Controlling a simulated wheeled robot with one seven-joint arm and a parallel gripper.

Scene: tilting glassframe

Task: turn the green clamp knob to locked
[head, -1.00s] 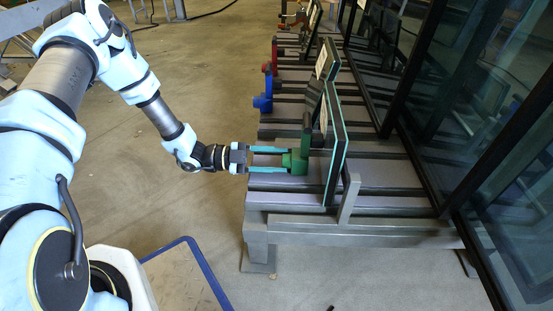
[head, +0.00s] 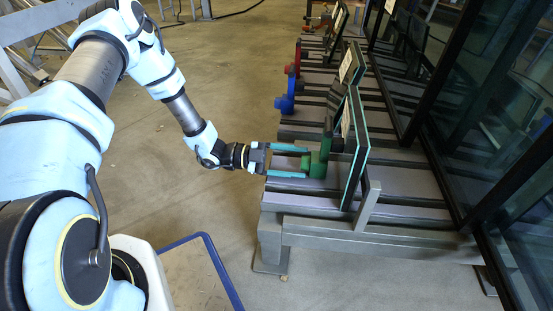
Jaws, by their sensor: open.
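The green clamp knob (head: 318,167) sits on the near end of the rack, on the left side of the closest glass frame (head: 358,140). A green upright piece (head: 326,140) stands just behind it. My gripper (head: 305,162) is open, with its two teal fingers pointing right at the knob. The fingertips reach the knob's left part, one on the far side and one on the near side. I cannot tell whether they touch it. No lock marking can be read at this size.
Dark glass panels (head: 500,120) stand close on the right. The floor (head: 190,190) left of the rack is open. A blue-edged board (head: 200,275) lies at lower left.

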